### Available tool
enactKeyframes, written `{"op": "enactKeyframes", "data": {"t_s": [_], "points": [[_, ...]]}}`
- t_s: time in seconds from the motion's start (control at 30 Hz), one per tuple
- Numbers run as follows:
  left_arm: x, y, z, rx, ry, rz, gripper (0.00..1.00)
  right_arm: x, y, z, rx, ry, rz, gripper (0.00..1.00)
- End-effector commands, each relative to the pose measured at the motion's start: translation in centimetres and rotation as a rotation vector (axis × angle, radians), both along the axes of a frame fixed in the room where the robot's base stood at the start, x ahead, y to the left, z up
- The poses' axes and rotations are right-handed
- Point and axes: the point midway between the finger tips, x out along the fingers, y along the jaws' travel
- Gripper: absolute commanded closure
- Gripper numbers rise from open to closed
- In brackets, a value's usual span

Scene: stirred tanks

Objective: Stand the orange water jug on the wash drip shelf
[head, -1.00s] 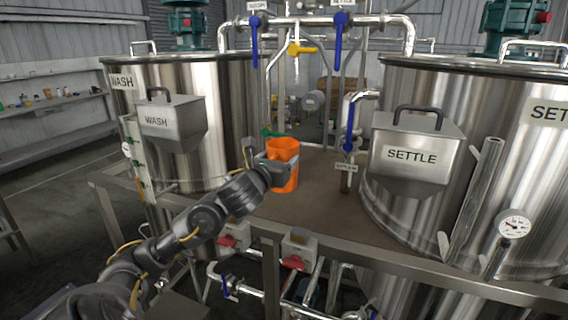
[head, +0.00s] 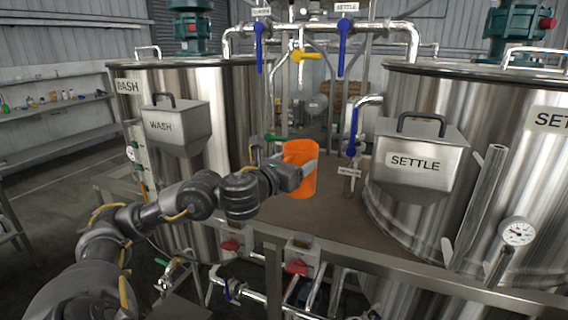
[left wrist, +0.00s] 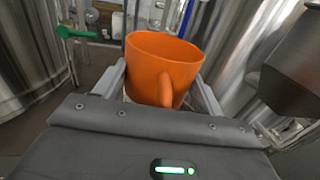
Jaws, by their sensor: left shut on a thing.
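The orange water jug (head: 300,165) is upright in the head view, in front of the gap between the two tanks. My left gripper (head: 303,172) is shut on it from the left and near side. In the left wrist view the jug (left wrist: 160,62) sits between the two fingers (left wrist: 158,88), its handle towards the wrist and its open top showing. Whether its base touches the brown deck (head: 300,212) is hard to tell. My right gripper is not in view. I cannot make out the wash drip shelf.
The WASH tank (head: 225,110) stands left and the SETTLE tank (head: 400,95) right, each with a hopper. Blue-handled valves (head: 342,48) and a yellow-handled valve (head: 305,56) hang from pipes behind. A metal rail (head: 400,258) edges the deck. A green-handled valve (head: 275,138) is beside the jug.

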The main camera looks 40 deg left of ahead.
Motion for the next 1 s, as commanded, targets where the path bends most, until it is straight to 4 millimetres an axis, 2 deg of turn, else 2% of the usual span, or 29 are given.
{"op": "enactKeyframes", "data": {"t_s": [0.1, 0.27, 0.47, 0.63, 0.8, 0.9, 1.0], "points": [[0.1, -2.5, -0.8, -0.007, 0.001, -0.097, 0.77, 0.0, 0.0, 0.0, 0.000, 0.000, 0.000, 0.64], [-0.1, -5.6, -2.7, -0.009, 0.001, -0.215, 0.77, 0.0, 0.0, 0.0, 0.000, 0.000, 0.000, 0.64], [-1.1, -9.8, -6.2, -0.011, 0.000, -0.369, 0.77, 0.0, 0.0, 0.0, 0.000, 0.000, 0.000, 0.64], [-3.3, -14.2, -10.8, -0.016, 0.003, -0.516, 0.77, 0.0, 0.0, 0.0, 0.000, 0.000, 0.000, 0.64], [-7.0, -18.4, -16.7, -0.019, 0.003, -0.631, 0.77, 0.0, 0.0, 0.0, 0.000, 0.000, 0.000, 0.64], [-8.4, -19.5, -19.4, -0.017, 0.001, -0.639, 0.77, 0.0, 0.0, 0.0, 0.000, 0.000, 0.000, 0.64], [-9.5, -20.0, -21.2, -0.009, -0.001, -0.638, 0.77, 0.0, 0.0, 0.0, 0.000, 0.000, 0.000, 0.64]]}}
